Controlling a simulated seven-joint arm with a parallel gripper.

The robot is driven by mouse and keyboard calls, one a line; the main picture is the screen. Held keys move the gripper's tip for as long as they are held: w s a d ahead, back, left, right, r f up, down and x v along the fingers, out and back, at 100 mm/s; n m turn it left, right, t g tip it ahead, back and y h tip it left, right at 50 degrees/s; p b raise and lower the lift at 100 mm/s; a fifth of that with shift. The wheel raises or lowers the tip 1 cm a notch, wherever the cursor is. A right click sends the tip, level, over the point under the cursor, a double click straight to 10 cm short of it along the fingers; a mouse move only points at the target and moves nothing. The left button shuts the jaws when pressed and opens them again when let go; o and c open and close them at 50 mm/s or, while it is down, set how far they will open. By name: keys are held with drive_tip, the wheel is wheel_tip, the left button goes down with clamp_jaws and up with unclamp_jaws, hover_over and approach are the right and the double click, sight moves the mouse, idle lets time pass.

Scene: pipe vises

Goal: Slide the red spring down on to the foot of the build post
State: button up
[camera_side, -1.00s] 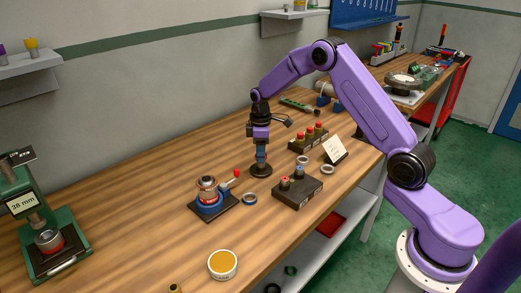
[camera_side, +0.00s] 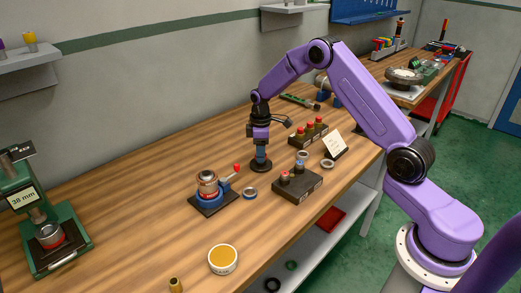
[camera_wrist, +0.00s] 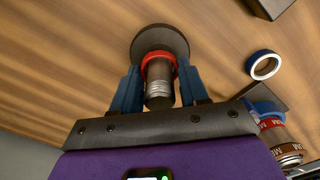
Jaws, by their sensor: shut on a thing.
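The build post (camera_wrist: 157,92) is a dark upright rod with silver threads or coils at its top, on a round dark foot (camera_wrist: 150,38). The red spring (camera_wrist: 148,56) shows as a red ring around the post, low down near the foot. My gripper (camera_wrist: 156,76) has its blue fingers on both sides of the post, shut on the spring. In the side view my gripper (camera_side: 261,153) points straight down over the foot (camera_side: 261,166). The fingers hide the spring there, and I cannot tell whether it touches the foot.
A blue-based vise (camera_side: 208,188) with a red-knobbed handle stands left of the post. A blue ring (camera_side: 250,193) lies between. A dark block with colored knobs (camera_side: 297,184) is at right, with grey rings behind. A yellow-topped tin (camera_side: 223,259) is in front.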

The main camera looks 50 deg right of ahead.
drive_tip(key=shift+f, duration=0.35)
drive_tip(key=o, duration=1.1)
wheel_tip(320, 180, up, 17)
drive_tip(key=shift+r, duration=0.2)
